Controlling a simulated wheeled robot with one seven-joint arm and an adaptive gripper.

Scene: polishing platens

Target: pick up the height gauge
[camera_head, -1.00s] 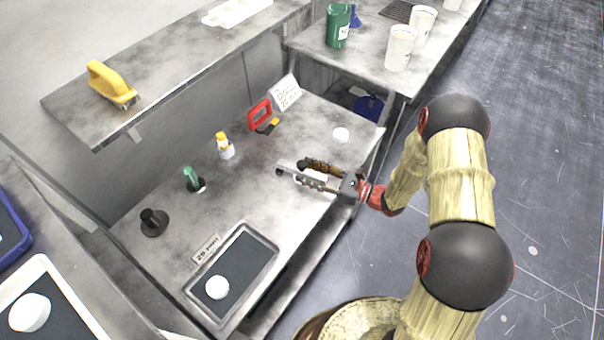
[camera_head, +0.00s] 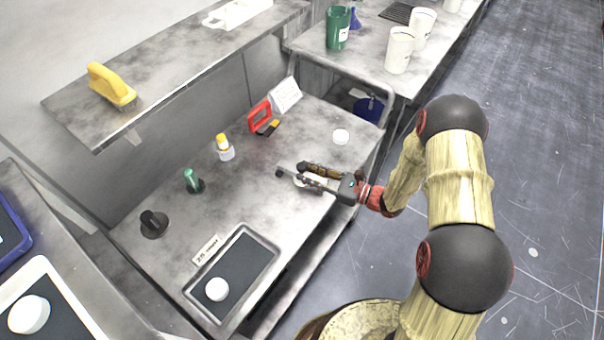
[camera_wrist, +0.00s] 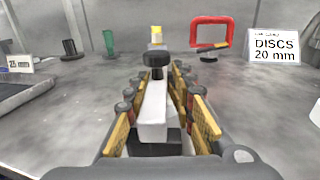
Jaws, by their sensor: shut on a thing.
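I cannot tell whether the base touches the bench.
A red-handled tool (camera_head: 260,117) and a discs sign (camera_head: 285,95) stand behind. A yellow-capped bottle (camera_head: 225,148), green-handled piece (camera_head: 192,180) and black knob (camera_head: 153,222) line the back. A tray (camera_head: 250,265) lies at front left; a white disc (camera_head: 341,137) lies nearby.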

